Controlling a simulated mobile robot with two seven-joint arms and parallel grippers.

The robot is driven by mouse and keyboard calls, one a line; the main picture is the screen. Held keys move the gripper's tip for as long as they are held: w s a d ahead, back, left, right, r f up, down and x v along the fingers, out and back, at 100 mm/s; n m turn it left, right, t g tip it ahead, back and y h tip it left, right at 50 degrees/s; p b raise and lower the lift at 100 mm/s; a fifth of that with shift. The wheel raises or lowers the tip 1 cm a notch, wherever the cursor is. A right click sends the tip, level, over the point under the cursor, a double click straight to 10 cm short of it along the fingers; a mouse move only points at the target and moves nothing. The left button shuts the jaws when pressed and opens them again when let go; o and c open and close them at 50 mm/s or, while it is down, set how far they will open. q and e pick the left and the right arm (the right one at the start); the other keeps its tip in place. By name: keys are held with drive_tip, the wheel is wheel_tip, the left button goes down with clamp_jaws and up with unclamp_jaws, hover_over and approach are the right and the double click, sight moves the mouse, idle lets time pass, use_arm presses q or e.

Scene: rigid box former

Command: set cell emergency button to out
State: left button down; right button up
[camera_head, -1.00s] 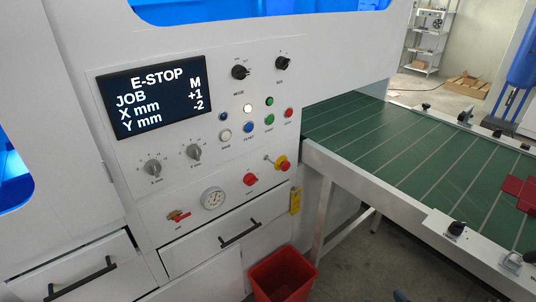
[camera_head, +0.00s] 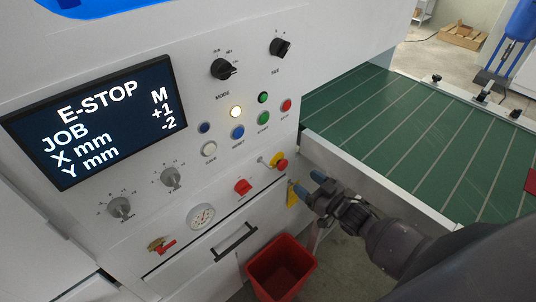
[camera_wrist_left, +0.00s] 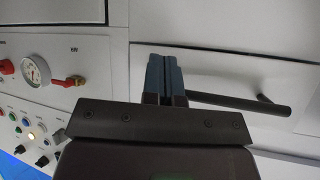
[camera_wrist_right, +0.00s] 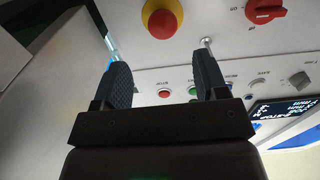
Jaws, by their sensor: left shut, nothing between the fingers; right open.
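The cell emergency button (camera_head: 281,165) is a red mushroom head on a yellow base, low on the right of the white control panel. It also shows at the top of the right wrist view (camera_wrist_right: 162,21). My right gripper (camera_head: 309,184) is open and empty, just right of the button and a little below it in the head view; its two fingers (camera_wrist_right: 163,76) stand apart, with the button beyond them. The display (camera_head: 98,122) reads E-STOP. My left gripper (camera_wrist_left: 164,76) is shut and empty in front of a drawer front; the head view does not show it.
A red rotary switch (camera_head: 243,187) and a small metal stem (camera_wrist_right: 207,43) sit near the button. A yellow tag (camera_head: 292,196) hangs below it. A red bin (camera_head: 281,270) stands below. The green conveyor (camera_head: 400,130) lies to the right. A drawer handle (camera_wrist_left: 240,102) is near my left gripper.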

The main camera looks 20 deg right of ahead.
sight(285, 166)
drive_tip(key=x, duration=1)
drive_tip(key=shift+a+r, duration=0.2)
drive_tip(key=shift+r, duration=0.1)
